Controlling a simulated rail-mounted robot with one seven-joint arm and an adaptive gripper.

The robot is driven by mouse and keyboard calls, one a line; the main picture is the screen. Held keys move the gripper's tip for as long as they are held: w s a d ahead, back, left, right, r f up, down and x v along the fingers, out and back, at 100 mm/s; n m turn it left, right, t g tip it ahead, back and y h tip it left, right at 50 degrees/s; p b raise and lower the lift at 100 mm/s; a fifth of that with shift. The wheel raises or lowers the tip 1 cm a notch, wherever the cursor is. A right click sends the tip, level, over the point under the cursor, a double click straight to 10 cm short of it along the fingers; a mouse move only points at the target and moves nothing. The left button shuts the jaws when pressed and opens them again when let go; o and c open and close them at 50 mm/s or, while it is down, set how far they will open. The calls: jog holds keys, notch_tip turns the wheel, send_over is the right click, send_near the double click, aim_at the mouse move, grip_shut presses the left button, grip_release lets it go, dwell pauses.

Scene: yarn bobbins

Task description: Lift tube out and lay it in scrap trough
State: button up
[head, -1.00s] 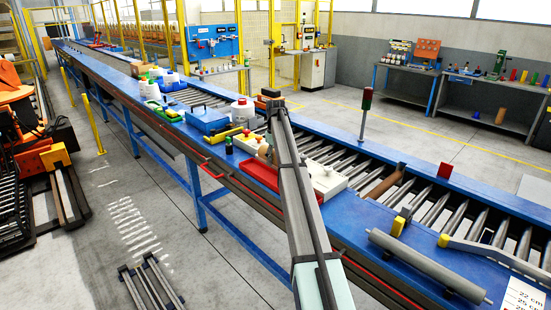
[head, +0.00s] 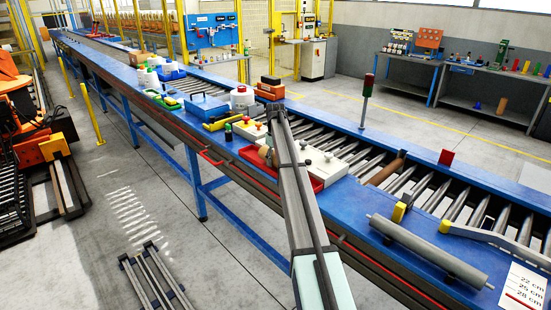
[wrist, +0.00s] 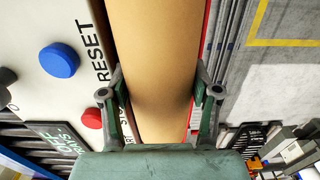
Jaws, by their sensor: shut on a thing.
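A tan cardboard tube (wrist: 156,45) runs up the middle of the wrist view, between the two fingers of my gripper (wrist: 160,82). The gripper is shut on it, one finger on each side. In the head view part of the tube (head: 265,154) shows just left of my arm, over the red tray (head: 253,164); my arm hides the gripper there. A red edge (wrist: 209,45) runs along the tube's right side in the wrist view. I cannot tell whether the tube touches the tray.
A white control box (wrist: 50,25) with a blue and a red button stands left of the tube. Another brown tube (head: 388,168) lies on the rollers. A grey roller (head: 428,251) lies on the blue bench at the right. A red-topped post (head: 367,90) stands behind.

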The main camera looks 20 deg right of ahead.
jog(key=o, duration=1.2)
jog(key=shift+r, duration=0.1)
notch_tip(320, 180, up, 12)
jog(key=shift+f, duration=0.1)
dwell(0.8)
